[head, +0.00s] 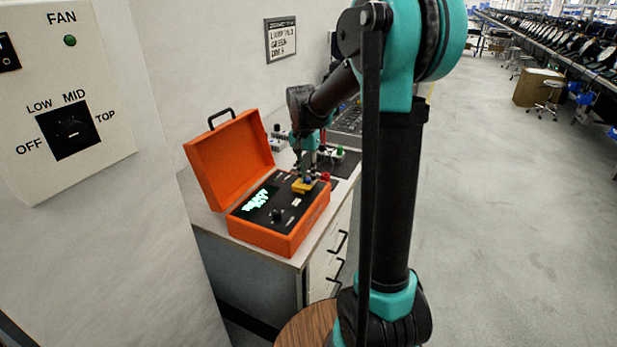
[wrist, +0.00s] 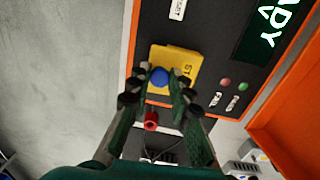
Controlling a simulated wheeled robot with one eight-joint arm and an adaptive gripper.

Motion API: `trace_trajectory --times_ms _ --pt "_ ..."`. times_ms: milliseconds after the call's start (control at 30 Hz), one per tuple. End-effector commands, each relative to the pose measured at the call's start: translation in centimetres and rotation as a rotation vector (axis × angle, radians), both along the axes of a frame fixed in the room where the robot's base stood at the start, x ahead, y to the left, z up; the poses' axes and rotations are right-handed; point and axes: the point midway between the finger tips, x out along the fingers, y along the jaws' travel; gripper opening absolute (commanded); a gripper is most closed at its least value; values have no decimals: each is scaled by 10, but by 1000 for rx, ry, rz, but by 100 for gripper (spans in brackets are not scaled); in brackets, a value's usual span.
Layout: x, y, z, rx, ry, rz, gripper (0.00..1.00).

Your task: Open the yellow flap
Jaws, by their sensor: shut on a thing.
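The yellow flap (head: 303,186) is on the black panel of an open orange case. In the wrist view the flap (wrist: 187,57) shows a blue knob (wrist: 159,76) and part of some dark lettering. My gripper (wrist: 156,82) reaches over the flap with its fingertips on either side of the knob, shut on it. In the head view my gripper (head: 302,172) comes down onto the flap from above. The fingers hide part of the flap's near edge. I cannot tell whether the flap is lifted at all.
The orange case (head: 284,243) stands on a cabinet, its lid (head: 230,160) up at the left. The panel has a lit display (head: 256,200) and a dark knob (head: 277,215). A red part (wrist: 151,119) lies close to the fingers. Other devices stand behind the case.

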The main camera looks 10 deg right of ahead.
Motion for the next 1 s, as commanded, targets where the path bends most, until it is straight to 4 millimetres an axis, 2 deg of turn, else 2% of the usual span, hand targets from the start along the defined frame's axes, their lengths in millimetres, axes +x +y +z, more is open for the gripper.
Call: trace_trajectory --times_ms 533,1000 --pt "11 16 14 -286 207 1 0" --pt "14 19 16 -367 267 0 0"
